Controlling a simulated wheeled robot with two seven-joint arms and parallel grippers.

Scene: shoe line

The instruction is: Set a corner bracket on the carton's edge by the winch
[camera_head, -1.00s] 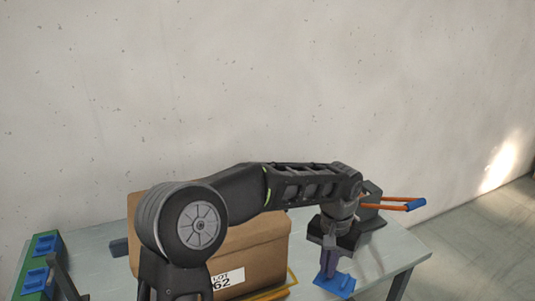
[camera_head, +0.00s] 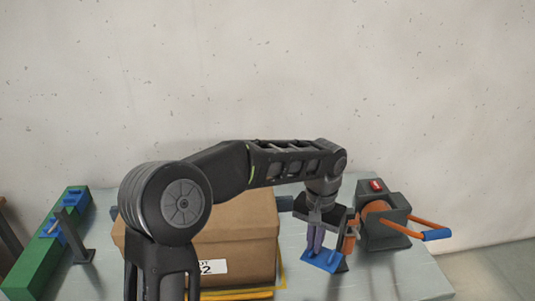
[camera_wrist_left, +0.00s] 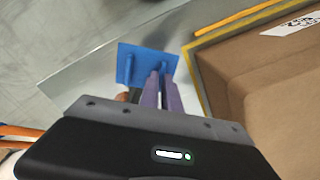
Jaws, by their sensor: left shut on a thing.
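My left gripper (camera_head: 315,240) is shut on a blue corner bracket (camera_head: 324,261) and holds it to the right of the brown carton (camera_head: 240,240). The bracket (camera_wrist_left: 135,64) also shows in the left wrist view, at the purple fingertips, apart from the carton (camera_wrist_left: 265,85). The winch (camera_head: 385,225), dark grey with an orange drum and a blue-handled crank, stands just right of the gripper. My left arm hides part of the carton's top and left side. My right gripper is not in view.
A green rack (camera_head: 35,265) with more blue brackets lies at the table's left. A yellow strap (camera_head: 235,294) runs low along the carton's front and shows by its edge in the wrist view. The pale table (camera_head: 385,280) is clear at the front right.

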